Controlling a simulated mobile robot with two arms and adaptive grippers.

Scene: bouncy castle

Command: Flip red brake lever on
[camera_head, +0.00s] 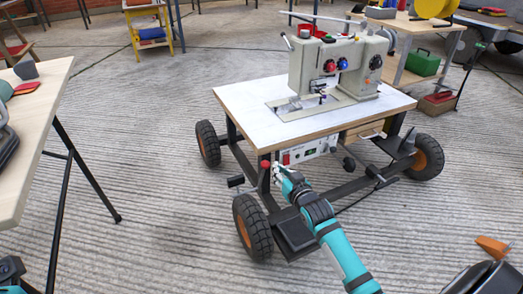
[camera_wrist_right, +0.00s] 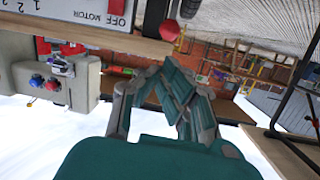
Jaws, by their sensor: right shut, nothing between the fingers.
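The brake lever shows as a red round knob (camera_head: 265,164) below the front left corner of the sewing machine table (camera_head: 240,97). In the right wrist view the red knob (camera_wrist_right: 169,31) sits on a dark stem, just beyond my fingertips. My right gripper (camera_head: 277,172) is close beside the knob, to its right in the head view. Its fingers (camera_wrist_right: 162,72) are drawn together and empty, with a small gap to the knob in the wrist view. Contact cannot be judged from the head view. Only a bit of my left arm shows at the lower left; its gripper is out of view.
A control panel (camera_head: 312,149) with a red switch hangs under the table edge, right of the lever. The table stands on a frame with rubber wheels (camera_head: 253,226). A wooden table (camera_head: 40,90) stands at the left. The floor between is clear.

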